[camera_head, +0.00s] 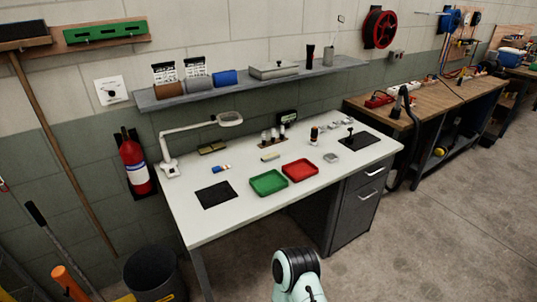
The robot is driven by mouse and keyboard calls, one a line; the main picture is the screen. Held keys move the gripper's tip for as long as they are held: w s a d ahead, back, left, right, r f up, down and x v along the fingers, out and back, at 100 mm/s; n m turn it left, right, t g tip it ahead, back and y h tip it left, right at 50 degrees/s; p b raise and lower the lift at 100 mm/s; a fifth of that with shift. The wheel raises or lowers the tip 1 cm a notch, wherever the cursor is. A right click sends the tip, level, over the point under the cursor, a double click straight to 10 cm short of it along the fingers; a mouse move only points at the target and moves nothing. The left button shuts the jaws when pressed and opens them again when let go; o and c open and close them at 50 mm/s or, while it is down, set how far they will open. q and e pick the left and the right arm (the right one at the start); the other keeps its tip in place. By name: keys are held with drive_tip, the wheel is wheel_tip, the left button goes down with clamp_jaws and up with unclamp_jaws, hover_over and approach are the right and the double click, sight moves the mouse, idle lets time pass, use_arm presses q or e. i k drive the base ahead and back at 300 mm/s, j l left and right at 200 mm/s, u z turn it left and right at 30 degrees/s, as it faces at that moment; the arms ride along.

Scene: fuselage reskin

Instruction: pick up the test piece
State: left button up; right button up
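I cannot tell for sure which item is the test piece. Small candidates lie on the white workbench (240,215): a pale yellow block (270,156) near the middle, a blue, white and red piece (220,168) to the left, and a small grey metal part (331,157) to the right. A green tray (268,183) and a red tray (300,170) lie side by side near the front edge. Part of my own arm shows at the bottom, short of the bench. Neither gripper is in view.
A magnifier lamp (170,168) stands at the bench's left end. Black mats lie at left (216,194) and right (356,138). A shelf (250,83) hangs above. A bin (153,275) and a fire extinguisher (136,168) are at left. The floor at right (440,230) is free.

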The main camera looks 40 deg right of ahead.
sight(274, 156)
drive_tip(key=l, duration=0.75)
drive_tip(key=l+u, duration=0.1)
drive_tip(key=l, duration=0.6)
drive_tip(key=k+l+u, duration=0.1)
drive_tip(key=l, duration=0.65)
